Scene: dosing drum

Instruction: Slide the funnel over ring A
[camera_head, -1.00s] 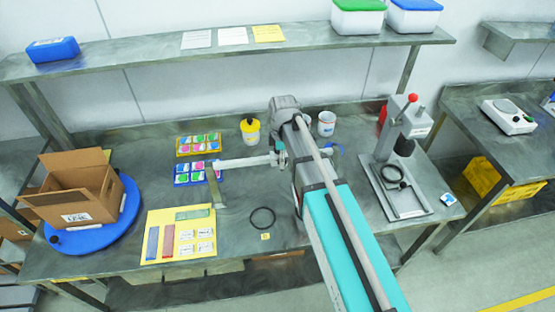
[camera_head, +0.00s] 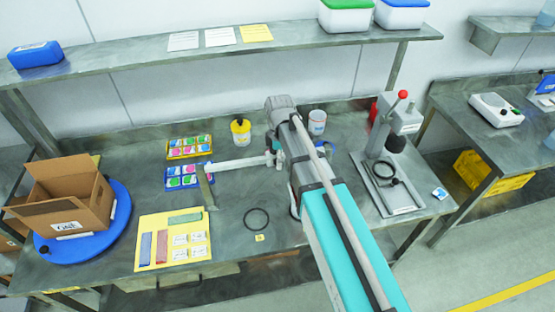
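A black ring (camera_head: 256,219) lies flat on the steel bench beside a small yellow label (camera_head: 260,237), whose letter is too small to read. A second dark ring (camera_head: 372,181) is on the base of the bench press. I cannot tell which is ring A, and I cannot make out a funnel for certain. My gripper (camera_head: 277,150) is small and partly hidden by my arm, above the back middle of the bench. A white bar (camera_head: 238,163) runs left from it to an upright grey-green plate (camera_head: 206,187); whether it is held cannot be told.
A yellow mat (camera_head: 147,228) with coloured blocks and an open carton (camera_head: 68,195) on a blue disc (camera_head: 122,208) are at left. A yellow-topped bottle (camera_head: 240,131) and white cup (camera_head: 317,122) stand behind. A press (camera_head: 401,122) is at right. The front middle is fairly clear.

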